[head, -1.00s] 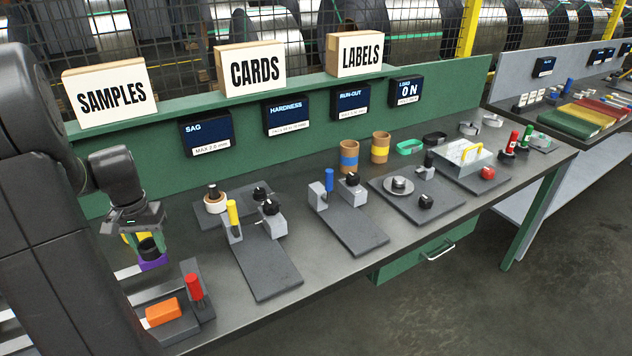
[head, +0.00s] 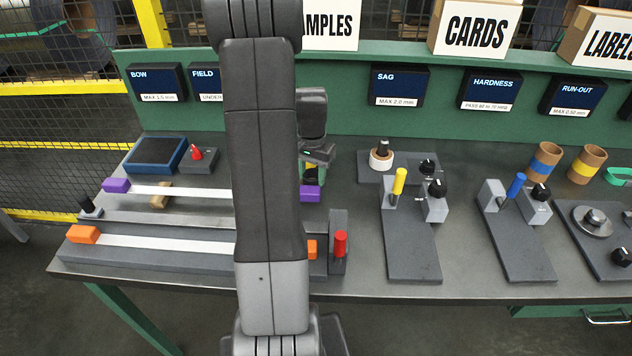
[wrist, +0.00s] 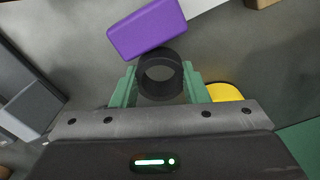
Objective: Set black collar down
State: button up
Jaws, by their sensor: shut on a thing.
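In the wrist view, the black collar (wrist: 160,97) is a dark ring between the green fingertips of my gripper (wrist: 160,84). My gripper is shut on it. The collar is close beside a purple block (wrist: 147,28); I cannot tell whether they touch or whether the collar rests on the bench. In the head view, my gripper (head: 312,172) is behind the right purple block (head: 310,193), partly hidden by my arm. The collar is hard to make out there.
A steel strip (head: 165,191) runs between purple blocks, with a second, orange-ended strip (head: 165,242) in front. A red-handled clamp (head: 340,243) stands front right. A yellow thing (wrist: 225,92) lies beside the right finger. Bare bench (head: 350,205) shows right of my gripper.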

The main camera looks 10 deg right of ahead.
aim_at(312, 184)
jog(key=shift+f, duration=2)
jog(key=o, duration=1)
jog(key=shift+f, duration=0.1)
notch_tip(312, 184, up, 12)
jog(key=shift+r, duration=0.15)
